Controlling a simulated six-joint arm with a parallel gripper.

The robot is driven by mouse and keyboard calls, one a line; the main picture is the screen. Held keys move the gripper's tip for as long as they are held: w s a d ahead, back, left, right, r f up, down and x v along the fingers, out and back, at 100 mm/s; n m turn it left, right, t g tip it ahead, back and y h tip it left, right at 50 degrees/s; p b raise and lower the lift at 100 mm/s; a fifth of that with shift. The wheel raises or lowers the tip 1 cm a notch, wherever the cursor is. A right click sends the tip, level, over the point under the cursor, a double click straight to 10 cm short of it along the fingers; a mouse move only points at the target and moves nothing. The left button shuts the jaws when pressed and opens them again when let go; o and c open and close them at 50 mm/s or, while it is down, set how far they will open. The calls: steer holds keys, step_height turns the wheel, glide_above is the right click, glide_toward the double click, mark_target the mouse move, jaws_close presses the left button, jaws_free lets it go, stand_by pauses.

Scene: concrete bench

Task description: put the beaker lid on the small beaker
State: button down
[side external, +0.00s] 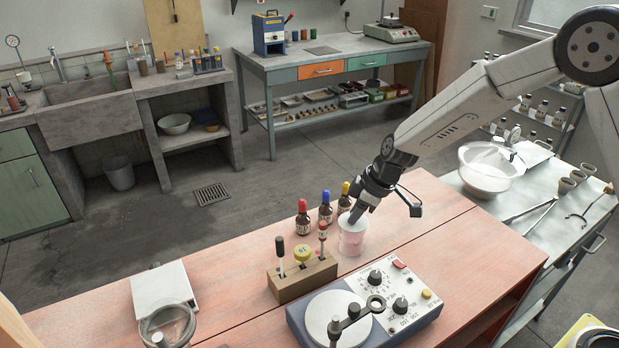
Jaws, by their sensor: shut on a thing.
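The small beaker (350,243) stands upright on the reddish bench top, clear-walled with a pink tint. My gripper (356,214) points down at the beaker's mouth and is shut on what looks like the pale beaker lid (346,219). The lid is at the top of the beaker, partly hidden by the fingers. I cannot tell whether it rests on the rim or is held just above it.
Dropper bottles with red (303,217), blue (326,207) and yellow (345,198) caps stand close behind the beaker. A wooden tool block (300,282) and a hotplate device (365,308) stand in front. The bench is clear to the right.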

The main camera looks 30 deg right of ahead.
steer(key=shift+c, duration=0.5)
jaws_free()
steer(key=shift+r, duration=0.15)
steer(key=shift+r, duration=3.35)
steer(key=s+d+f+m+h, duration=0.1)
steer(key=s+d+m, duration=0.3)
steer(key=s, duration=0.6)
steer(key=s+d+f+m+h, duration=0.2)
steer(key=s+d+m, duration=0.2)
steer(key=s, duration=0.6)
steer(key=shift+s+d+f+m+g, duration=0.15)
steer(key=shift+s+m+g, duration=0.2)
steer(key=shift+m, duration=0.15)
